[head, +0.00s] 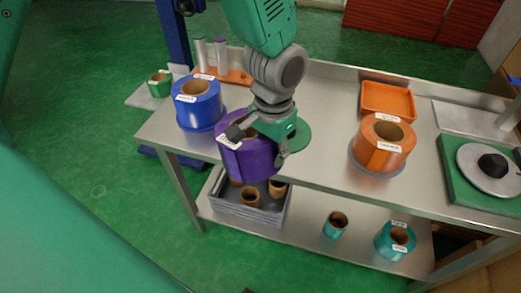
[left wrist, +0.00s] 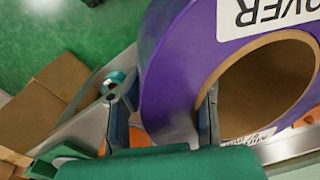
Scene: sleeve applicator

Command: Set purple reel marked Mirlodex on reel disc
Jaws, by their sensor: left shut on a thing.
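The purple reel (head: 258,165) has a brown cardboard core and a white label too small to read in the head view. It hangs at the table's front edge, partly in front of the lower shelf. My left gripper (head: 260,144) is shut on its wall. In the left wrist view the purple reel (left wrist: 170,50) fills the middle, with one finger of the gripper (left wrist: 163,120) at the core hole and the other outside. A flat green disc (head: 297,135) lies on the table just right of the gripper. A grey disc with a black hub (head: 490,165) sits on a green base at far right.
A blue reel (head: 198,108) stands at the table's left. An orange reel (head: 383,148) on a grey disc and an orange tray (head: 388,100) are to the right. A grey crate (head: 228,205) with brown cores and teal reels (head: 394,241) are on the lower shelf.

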